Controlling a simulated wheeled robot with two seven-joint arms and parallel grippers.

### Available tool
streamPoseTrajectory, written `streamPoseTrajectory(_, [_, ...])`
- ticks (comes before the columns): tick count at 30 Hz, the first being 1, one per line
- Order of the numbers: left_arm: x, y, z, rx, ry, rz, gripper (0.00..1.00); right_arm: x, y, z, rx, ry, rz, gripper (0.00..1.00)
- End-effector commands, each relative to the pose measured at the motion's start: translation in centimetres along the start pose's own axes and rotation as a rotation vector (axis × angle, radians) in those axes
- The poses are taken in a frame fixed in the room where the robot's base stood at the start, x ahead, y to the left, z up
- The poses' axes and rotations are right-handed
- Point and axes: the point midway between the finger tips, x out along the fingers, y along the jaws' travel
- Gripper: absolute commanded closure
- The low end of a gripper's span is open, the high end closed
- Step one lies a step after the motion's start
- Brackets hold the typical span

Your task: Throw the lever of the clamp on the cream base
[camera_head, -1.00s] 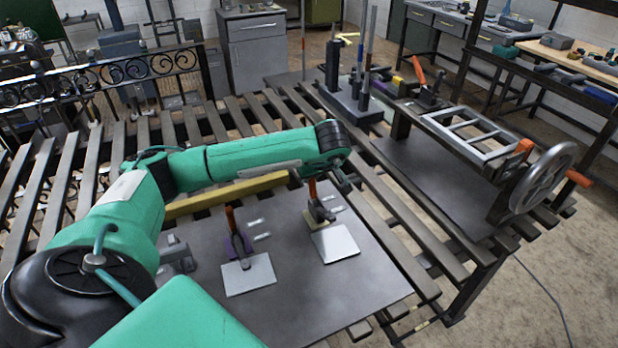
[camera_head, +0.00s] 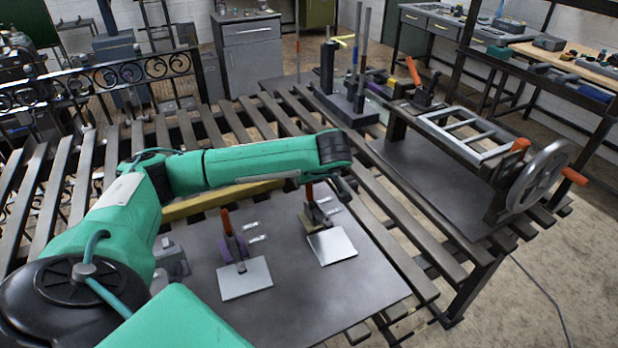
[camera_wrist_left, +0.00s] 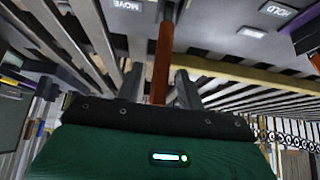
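Two toggle clamps with orange levers stand on the dark plate of the slatted table. The right clamp (camera_head: 317,212) is beside a pale square plate (camera_head: 332,246); its base is small and mostly hidden. The left clamp has a purple base (camera_head: 232,250) and an upright orange lever (camera_head: 227,222). My left gripper (camera_head: 342,188) is beside the right clamp's orange lever (camera_head: 309,191). In the left wrist view the orange lever (camera_wrist_left: 161,60) stands between my two fingers (camera_wrist_left: 158,84), with gaps seeming to show on both sides. My right gripper is out of view.
Small plates marked MOVE (camera_wrist_left: 125,5) and HOLD (camera_wrist_left: 280,11) lie by the clamps. A yellow bar (camera_head: 215,199) runs behind them. A stand with upright posts (camera_head: 345,105) and a frame with a handwheel (camera_head: 540,177) stand farther right. The dark plate's front is clear.

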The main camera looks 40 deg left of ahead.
Motion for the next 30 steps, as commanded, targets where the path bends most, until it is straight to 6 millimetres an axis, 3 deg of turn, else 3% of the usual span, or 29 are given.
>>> streamPoseTrajectory(8, [-0.9,0.1,0.1,0.0,0.0,0.004,0.62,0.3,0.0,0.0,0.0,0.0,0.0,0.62])
streamPoseTrajectory(15, [-5.7,0.1,0.1,0.001,0.002,0.007,0.62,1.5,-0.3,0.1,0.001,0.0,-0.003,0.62])
streamPoseTrajectory(18, [-7.5,0.1,-0.2,0.0,0.003,0.004,0.62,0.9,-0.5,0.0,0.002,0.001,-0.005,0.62])
streamPoseTrajectory(30, [-12.1,0.1,-0.2,0.001,0.002,0.004,0.62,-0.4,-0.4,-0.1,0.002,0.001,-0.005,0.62])
